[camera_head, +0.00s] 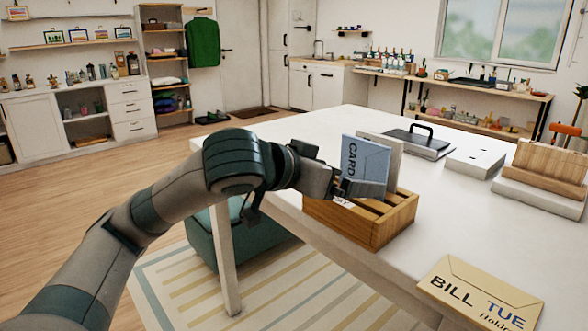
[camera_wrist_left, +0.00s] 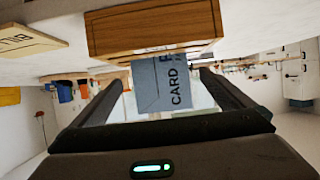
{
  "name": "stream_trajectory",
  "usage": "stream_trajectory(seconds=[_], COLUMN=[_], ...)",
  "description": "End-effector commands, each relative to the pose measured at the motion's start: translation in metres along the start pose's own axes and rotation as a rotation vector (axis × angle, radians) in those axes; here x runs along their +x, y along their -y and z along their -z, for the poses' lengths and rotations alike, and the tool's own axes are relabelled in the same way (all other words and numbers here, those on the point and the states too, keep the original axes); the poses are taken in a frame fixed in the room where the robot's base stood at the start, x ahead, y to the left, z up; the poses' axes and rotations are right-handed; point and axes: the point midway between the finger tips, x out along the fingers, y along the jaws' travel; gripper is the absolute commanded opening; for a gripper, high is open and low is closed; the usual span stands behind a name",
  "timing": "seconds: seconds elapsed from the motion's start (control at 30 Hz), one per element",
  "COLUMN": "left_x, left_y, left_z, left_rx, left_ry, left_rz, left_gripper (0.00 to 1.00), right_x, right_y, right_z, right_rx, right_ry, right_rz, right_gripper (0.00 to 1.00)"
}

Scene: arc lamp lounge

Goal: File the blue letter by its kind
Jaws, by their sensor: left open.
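The blue letter (camera_head: 366,160), marked CARD, stands upright at the wooden sorter (camera_head: 390,228) on the white table, its lower edge hidden by the gripper and the sorter. It also shows in the left wrist view (camera_wrist_left: 160,88), reaching to the sorter (camera_wrist_left: 155,30). My left gripper (camera_head: 362,188) is open at the sorter's left end, with the letter between its fingers (camera_wrist_left: 165,95); whether either finger touches it I cannot tell. A pale upright piece (camera_head: 393,152) stands just behind the blue letter. My right gripper is not in view.
A tan envelope (camera_head: 480,293) marked BILL TUE lies flat at the table's near right. A dark clipboard-like item (camera_head: 418,141), a white box (camera_head: 475,162) and a wooden stand (camera_head: 550,168) are farther back. Bare table (camera_head: 480,220) lies right of the sorter.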

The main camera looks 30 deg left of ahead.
Motion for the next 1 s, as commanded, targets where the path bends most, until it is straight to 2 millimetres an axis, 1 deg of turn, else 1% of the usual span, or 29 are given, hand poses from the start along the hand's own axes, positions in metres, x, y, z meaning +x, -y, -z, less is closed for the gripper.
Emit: stream_trajectory(seconds=[0.03, 0.1, 0.2, 0.3, 0.47, 0.6, 0.8, 1.0], left_x=[-0.01, -0.023, -0.036, -0.052, -0.066, -0.081, -0.111, -0.131], left_y=[0.001, 0.001, 0.001, 0.001, 0.0, 0.0, 0.0, 0.0], left_z=[0.001, 0.001, -0.003, -0.004, -0.004, -0.004, -0.002, 0.0], left_rx=[0.002, 0.003, 0.001, 0.003, 0.0, 0.001, 0.001, -0.001], left_ry=[-0.004, -0.004, -0.006, -0.006, -0.005, -0.006, -0.006, -0.003], left_rz=[0.003, 0.004, 0.002, 0.003, 0.001, 0.002, 0.002, 0.001], left_gripper=[1.0, 1.0, 1.0, 1.0, 1.0, 1.0, 1.0, 1.0], right_x=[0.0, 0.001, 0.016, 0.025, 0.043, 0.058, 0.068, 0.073], right_y=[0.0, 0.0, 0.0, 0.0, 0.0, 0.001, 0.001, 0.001], right_z=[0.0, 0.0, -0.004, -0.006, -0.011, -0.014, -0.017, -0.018], right_rx=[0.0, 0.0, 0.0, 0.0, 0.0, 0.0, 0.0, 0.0], right_ry=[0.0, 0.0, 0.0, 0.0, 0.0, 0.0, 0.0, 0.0], right_rz=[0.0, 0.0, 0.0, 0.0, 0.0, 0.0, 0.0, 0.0], right_gripper=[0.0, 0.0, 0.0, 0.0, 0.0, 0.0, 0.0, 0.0])
